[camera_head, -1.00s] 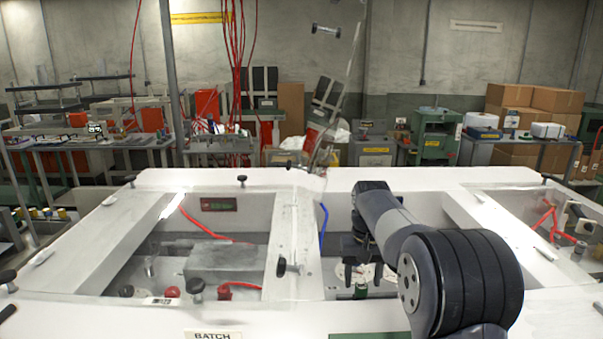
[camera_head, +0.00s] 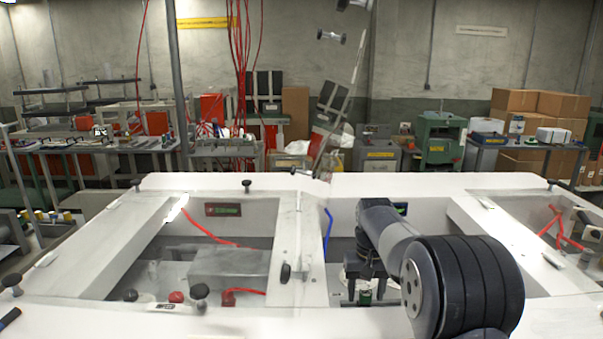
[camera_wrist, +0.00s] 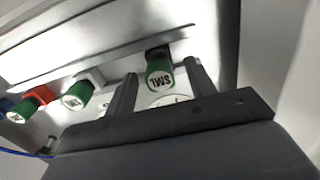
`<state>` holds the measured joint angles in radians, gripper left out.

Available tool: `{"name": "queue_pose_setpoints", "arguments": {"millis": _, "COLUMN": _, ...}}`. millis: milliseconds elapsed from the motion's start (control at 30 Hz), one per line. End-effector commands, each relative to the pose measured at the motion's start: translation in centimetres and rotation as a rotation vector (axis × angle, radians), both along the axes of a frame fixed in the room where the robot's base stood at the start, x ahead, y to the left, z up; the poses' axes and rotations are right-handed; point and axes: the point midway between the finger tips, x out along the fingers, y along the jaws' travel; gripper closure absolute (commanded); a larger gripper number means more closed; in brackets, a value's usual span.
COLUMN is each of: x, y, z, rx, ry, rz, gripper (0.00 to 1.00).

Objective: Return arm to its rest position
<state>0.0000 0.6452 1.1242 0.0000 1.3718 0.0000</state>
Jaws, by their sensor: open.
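My arm reaches into the right-hand bay of the white bench (camera_head: 420,185) in the head view. My gripper (camera_head: 366,290) points down there, near a green-capped part low in the bay (camera_head: 365,297). In the wrist view my gripper (camera_wrist: 160,82) is open. A green-capped part marked SML (camera_wrist: 159,78) shows between its two fingers, apart from both. Whether the fingers reach down around it or stay above it, I cannot tell. Two more green-capped parts (camera_wrist: 77,96) (camera_wrist: 20,112) stand in a row to the left.
The left bay holds a grey block (camera_head: 228,263), a red cable (camera_head: 205,231) and several knobs. A wall (camera_head: 292,255) parts the two bays. A blue tube (camera_head: 328,230) hangs beside it in the right bay. Shelves and cardboard boxes (camera_head: 540,103) stand far behind.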

Motion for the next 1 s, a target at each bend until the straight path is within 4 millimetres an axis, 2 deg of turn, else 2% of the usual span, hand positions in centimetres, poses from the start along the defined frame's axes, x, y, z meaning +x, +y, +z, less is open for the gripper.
{"name": "queue_pose_setpoints", "arguments": {"millis": 467, "x": 0.0, "y": 0.0, "z": 9.5, "rx": 0.000, "ry": -0.003, "rz": 0.000, "gripper": 0.48}}
{"name": "queue_pose_setpoints", "arguments": {"millis": 1000, "x": -0.1, "y": 0.0, "z": -1.2, "rx": 0.000, "ry": 0.005, "rz": 0.000, "gripper": 0.48}}
